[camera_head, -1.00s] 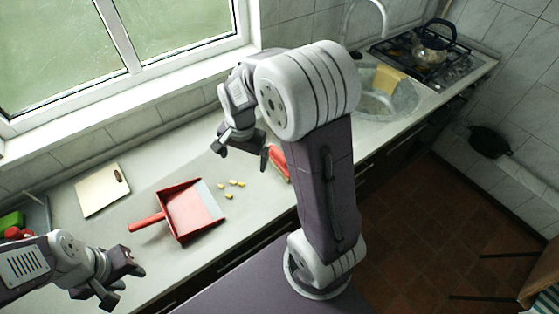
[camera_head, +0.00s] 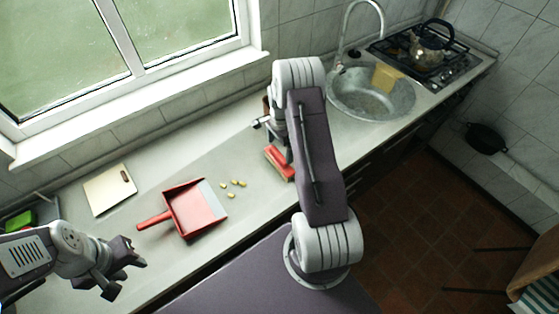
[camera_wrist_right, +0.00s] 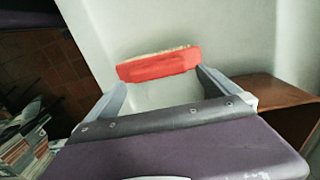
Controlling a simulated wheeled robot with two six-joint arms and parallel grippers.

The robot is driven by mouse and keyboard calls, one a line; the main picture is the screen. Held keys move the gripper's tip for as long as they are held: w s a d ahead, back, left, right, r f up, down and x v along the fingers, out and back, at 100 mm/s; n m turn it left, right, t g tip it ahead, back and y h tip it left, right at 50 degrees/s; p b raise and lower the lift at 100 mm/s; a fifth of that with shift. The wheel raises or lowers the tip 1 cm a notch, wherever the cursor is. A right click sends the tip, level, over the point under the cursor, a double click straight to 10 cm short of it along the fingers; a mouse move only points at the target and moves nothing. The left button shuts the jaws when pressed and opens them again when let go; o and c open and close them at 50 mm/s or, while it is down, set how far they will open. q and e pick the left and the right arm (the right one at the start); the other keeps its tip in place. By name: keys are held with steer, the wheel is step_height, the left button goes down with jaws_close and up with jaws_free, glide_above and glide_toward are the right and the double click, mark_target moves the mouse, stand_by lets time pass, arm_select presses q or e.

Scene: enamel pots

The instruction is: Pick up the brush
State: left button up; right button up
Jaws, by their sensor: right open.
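The red brush (camera_head: 280,164) with pale bristles lies on the counter to the right of the dustpan, partly hidden by my right arm. In the right wrist view the brush (camera_wrist_right: 158,66) lies crosswise ahead of the fingers. My right gripper (camera_wrist_right: 162,84) is open and empty, with its fingers apart on the near side of the brush; I cannot tell the exact gap. In the head view it is mostly hidden behind the arm. My left gripper (camera_head: 124,274) is open and empty at the lower left, away from the brush.
A red dustpan (camera_head: 197,210) lies on the counter, with several yellow crumbs (camera_head: 233,184) beside it. A cutting board (camera_head: 109,190) lies to the left. A metal sink (camera_head: 365,97) and a stove with a kettle (camera_head: 432,48) are at the right.

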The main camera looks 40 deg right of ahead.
mark_target(279, 155)
steer(key=f, duration=0.1)
steer(key=f+p, duration=0.1)
steer(key=f, duration=0.2)
steer(key=shift+s+a, duration=0.15)
steer(key=shift+a, duration=0.1)
steer(key=shift+f, duration=0.15)
steer(key=c, duration=1.1)
